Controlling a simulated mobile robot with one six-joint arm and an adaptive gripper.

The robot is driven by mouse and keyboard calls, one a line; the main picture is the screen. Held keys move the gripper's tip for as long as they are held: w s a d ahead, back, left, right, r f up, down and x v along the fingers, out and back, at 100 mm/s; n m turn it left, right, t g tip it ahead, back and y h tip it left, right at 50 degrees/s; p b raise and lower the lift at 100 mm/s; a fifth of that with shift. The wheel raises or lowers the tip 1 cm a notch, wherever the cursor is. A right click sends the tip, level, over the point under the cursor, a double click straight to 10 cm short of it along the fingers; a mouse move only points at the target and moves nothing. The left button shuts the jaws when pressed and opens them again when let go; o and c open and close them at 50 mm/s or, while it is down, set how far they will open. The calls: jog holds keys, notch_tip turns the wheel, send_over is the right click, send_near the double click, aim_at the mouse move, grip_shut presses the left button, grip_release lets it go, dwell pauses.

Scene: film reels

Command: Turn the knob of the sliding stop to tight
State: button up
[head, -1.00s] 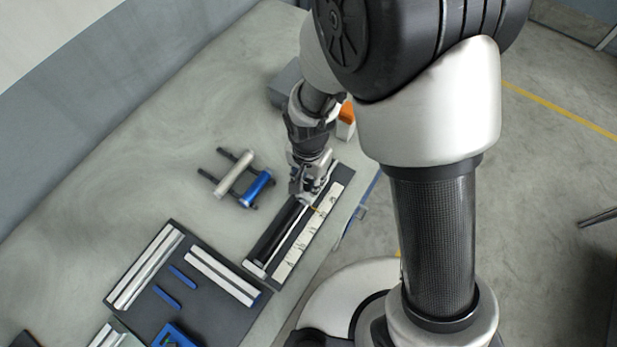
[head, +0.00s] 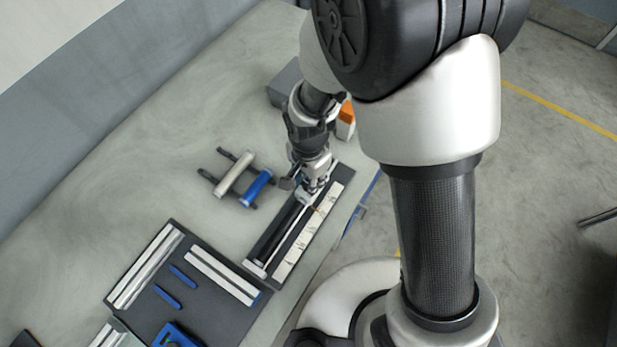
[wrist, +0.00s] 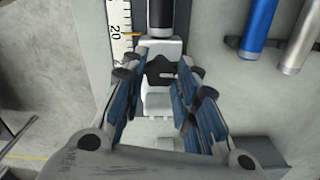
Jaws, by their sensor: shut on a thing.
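The sliding stop (wrist: 158,101) is a pale block on a rail beside a white ruler scale (wrist: 118,22), with its dark knob (wrist: 161,70) on top. The scale also shows in the head view (head: 309,232). My gripper (wrist: 162,66) points down over the stop, with its blue-padded fingers on either side of the knob, and is shut on it. In the head view my gripper (head: 313,190) is over the far part of the rail and hides most of the stop. I cannot read any mark for tight on the knob.
A dark cylinder (head: 281,232) lies along the rail. A blue roller (head: 256,188) and a pale roller (head: 235,174) lie to the left. A dark mat (head: 218,310) with bars and blue pieces is nearer. An orange item (head: 346,121) stands behind.

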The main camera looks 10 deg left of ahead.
aim_at(308, 183)
jog(key=o, duration=1.1)
jog(key=shift+r, duration=0.1)
jog(key=shift+r, duration=5.9)
jog(key=s+d+r+n+t, duration=0.2)
jog(key=d+r+n, duration=0.1)
jog(key=d+r, duration=0.85)
jog(key=s+d+r+n+t, duration=0.1)
jog(key=s+d, duration=0.1)
jog(key=d, duration=0.1)
jog(key=s+d+r+n, duration=0.1)
jog(key=s+d, duration=0.2)
jog(key=s+d+r+n+t, duration=0.1)
jog(key=s+d+n, duration=0.1)
jog(key=s+d, duration=0.1)
jog(key=shift+r+t+b, duration=0.3)
jog(key=shift+r+b, duration=0.05)
jog(key=shift+r, duration=0.05)
